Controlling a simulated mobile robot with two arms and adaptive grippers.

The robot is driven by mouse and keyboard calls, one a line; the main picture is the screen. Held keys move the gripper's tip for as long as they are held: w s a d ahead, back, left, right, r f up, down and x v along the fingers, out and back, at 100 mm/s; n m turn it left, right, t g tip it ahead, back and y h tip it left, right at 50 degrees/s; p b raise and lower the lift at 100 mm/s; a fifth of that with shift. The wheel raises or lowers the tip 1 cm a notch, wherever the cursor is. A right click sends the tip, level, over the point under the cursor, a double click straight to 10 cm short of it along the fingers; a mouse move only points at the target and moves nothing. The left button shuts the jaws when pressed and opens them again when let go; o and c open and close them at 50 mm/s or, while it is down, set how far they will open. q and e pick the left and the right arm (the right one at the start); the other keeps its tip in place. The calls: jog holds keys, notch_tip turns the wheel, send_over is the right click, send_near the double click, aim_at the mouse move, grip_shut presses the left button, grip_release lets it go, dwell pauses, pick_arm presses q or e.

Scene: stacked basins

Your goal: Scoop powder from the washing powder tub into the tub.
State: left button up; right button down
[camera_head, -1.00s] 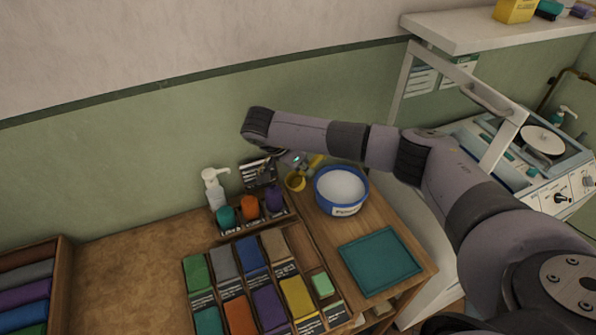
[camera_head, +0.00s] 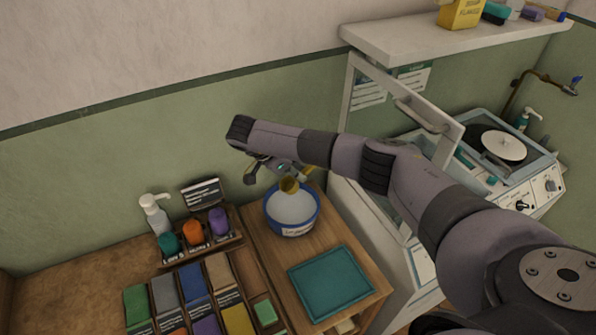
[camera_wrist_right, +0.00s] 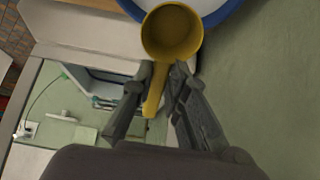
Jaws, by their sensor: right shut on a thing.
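The washing powder tub (camera_head: 291,228) is a round blue tub with a white label, filled with white powder, on the small wooden table. A yellow scoop (camera_head: 288,185) is over its far rim in the head view. My right gripper (camera_wrist_right: 166,80) is shut on the handle of the yellow scoop, which shows from above in the right wrist view (camera_wrist_right: 172,32); its bowl looks empty of white powder. The tub's blue rim and white inside show at the top of the right wrist view. My left gripper is not in view.
A teal tray (camera_head: 331,283) lies in front of the powder tub. A white pump bottle (camera_head: 155,213) and a rack with coloured bottles stand left. Folded coloured cloths fill the lower left. A raised white frame (camera_head: 390,150) and a shelf (camera_head: 450,37) are near my right arm.

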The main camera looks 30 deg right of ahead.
jog(key=shift+f, duration=0.65)
jog(key=shift+d+f+b, duration=0.2)
jog(key=shift+f+b, duration=3.05)
jog(key=shift+f, duration=0.65)
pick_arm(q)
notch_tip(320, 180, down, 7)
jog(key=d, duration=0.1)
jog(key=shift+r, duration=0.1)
pick_arm(e)
notch_tip(320, 180, up, 11)
jog(key=p, duration=0.8)
jog(key=shift+r, duration=0.1)
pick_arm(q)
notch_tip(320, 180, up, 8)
